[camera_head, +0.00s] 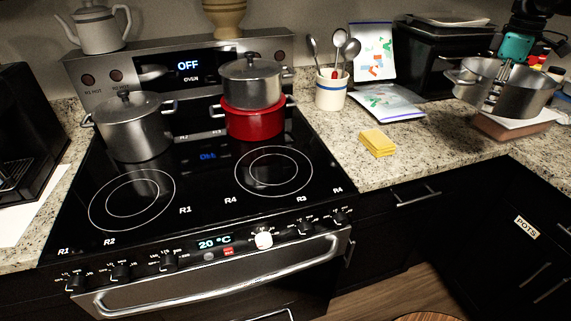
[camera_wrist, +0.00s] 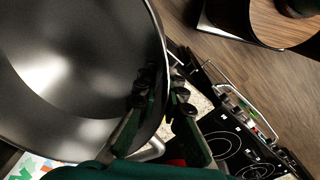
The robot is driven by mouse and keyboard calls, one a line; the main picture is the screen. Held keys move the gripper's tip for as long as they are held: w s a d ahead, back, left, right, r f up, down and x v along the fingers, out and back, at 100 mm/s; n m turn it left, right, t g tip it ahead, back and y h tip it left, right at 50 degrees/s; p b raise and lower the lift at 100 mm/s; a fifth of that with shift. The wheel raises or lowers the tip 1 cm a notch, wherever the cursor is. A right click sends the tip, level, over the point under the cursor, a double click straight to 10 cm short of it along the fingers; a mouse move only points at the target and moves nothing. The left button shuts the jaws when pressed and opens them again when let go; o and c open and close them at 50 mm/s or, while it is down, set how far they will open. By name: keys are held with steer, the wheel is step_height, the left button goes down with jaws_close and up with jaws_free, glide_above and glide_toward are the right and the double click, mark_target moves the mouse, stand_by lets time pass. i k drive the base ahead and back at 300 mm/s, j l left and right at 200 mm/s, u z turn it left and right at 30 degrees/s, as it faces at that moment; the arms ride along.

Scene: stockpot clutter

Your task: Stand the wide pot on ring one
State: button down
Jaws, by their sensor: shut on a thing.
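The wide pot (camera_head: 534,98) is a lidless steel pot with side handles, at the right end of the counter in the head view. In the wrist view its shiny inside (camera_wrist: 60,75) fills the left. My gripper (camera_head: 493,98) is shut on its wall, with fingers on both sides of the rim; they also show in the wrist view (camera_wrist: 165,92). The pot is over a brown block with white paper on top; I cannot tell if they touch. Ring one (camera_head: 132,200), front left on the black hob beside an R1 mark, is bare.
A lidded steel pot (camera_head: 135,132) stands on the back left ring. A red pot (camera_head: 253,122) with a lidded steel pot (camera_head: 252,88) on top is at the back right. The front right ring (camera_head: 273,170) is bare. Yellow sponges (camera_head: 378,142) and a utensil crock (camera_head: 331,93) are on the counter.

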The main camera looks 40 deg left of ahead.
mark_target(133, 197)
steer(key=k+j+u, duration=0.1)
steer(key=k+u, duration=0.25)
steer(key=k+j+u, duration=0.2)
steer(key=u, duration=1.5)
